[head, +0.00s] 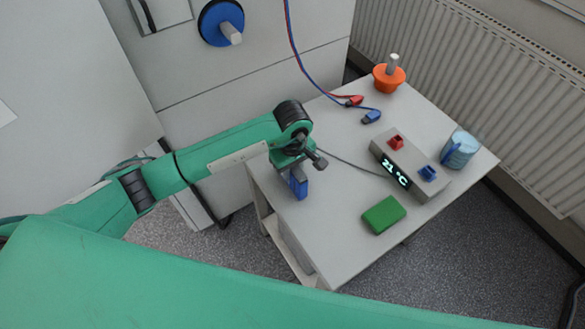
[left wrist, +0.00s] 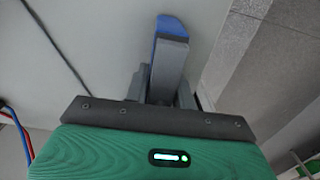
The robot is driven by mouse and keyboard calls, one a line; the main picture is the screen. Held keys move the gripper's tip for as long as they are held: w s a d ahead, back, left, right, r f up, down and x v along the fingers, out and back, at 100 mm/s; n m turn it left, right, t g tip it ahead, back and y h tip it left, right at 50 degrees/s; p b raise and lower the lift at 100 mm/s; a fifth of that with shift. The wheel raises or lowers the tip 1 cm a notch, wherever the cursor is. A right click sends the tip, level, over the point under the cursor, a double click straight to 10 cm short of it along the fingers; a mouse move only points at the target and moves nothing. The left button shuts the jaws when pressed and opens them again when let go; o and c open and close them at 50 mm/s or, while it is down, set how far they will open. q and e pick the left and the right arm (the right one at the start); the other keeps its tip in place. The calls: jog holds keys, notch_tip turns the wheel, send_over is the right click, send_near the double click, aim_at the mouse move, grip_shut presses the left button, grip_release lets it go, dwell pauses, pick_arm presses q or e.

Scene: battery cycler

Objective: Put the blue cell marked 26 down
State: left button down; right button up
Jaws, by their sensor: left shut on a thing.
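The blue cell (head: 298,184) is in my left gripper (head: 297,174), over the left part of the white table (head: 345,215). In the left wrist view the blue cell (left wrist: 170,25) shows beyond the grey fingers of my left gripper (left wrist: 168,60), which are shut on it. Its number cannot be read. I cannot tell whether the cell touches the table top. My right gripper is not in view.
A grey device (head: 410,168) with a "21 °C" display and red and blue sockets stands on the table. Around it are a green block (head: 383,215), a light-blue cylinder (head: 459,150), an orange knobbed piece (head: 388,77), and red (head: 355,100) and blue (head: 371,117) cable plugs. The table's front left is clear.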

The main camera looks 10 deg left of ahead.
pick_arm(q)
jog(key=c, duration=1.2)
grip_release()
jog(key=shift+o, duration=0.2)
jog(key=shift+r, duration=0.15)
notch_tip(320, 180, up, 12)
jog(key=b, duration=0.3)
